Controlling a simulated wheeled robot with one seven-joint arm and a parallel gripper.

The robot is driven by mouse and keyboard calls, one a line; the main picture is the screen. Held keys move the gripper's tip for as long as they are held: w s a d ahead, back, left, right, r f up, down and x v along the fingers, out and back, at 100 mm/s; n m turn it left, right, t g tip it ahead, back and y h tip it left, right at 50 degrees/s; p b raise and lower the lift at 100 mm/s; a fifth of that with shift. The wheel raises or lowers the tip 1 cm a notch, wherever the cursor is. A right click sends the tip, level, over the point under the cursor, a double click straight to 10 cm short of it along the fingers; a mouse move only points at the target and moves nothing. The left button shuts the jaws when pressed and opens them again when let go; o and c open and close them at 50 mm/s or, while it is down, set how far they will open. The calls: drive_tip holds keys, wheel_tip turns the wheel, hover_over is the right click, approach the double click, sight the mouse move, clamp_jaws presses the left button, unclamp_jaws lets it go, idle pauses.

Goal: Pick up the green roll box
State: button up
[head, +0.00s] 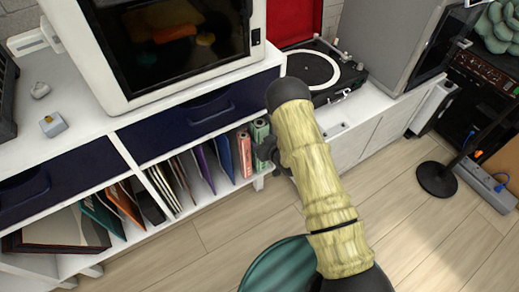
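My gripper (266,152) is a small dark shape right in front of the box, partly behind my pale yellow arm. It overlaps the box in the picture. I cannot tell whether it touches the box or whether its fingers are open or shut.
A red box (244,153) stands just left of the green one. Several thin folders (176,180) lean further left in the shelf. A white cabinet (358,135) with a turntable (311,70) stands to the right.

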drive_tip(key=shift+w+a+f, duration=0.15)
drive_tip(key=shift+w+a, duration=0.1)
drive_tip(key=shift+w, duration=0.15)
drive_tip(key=c, duration=1.1)
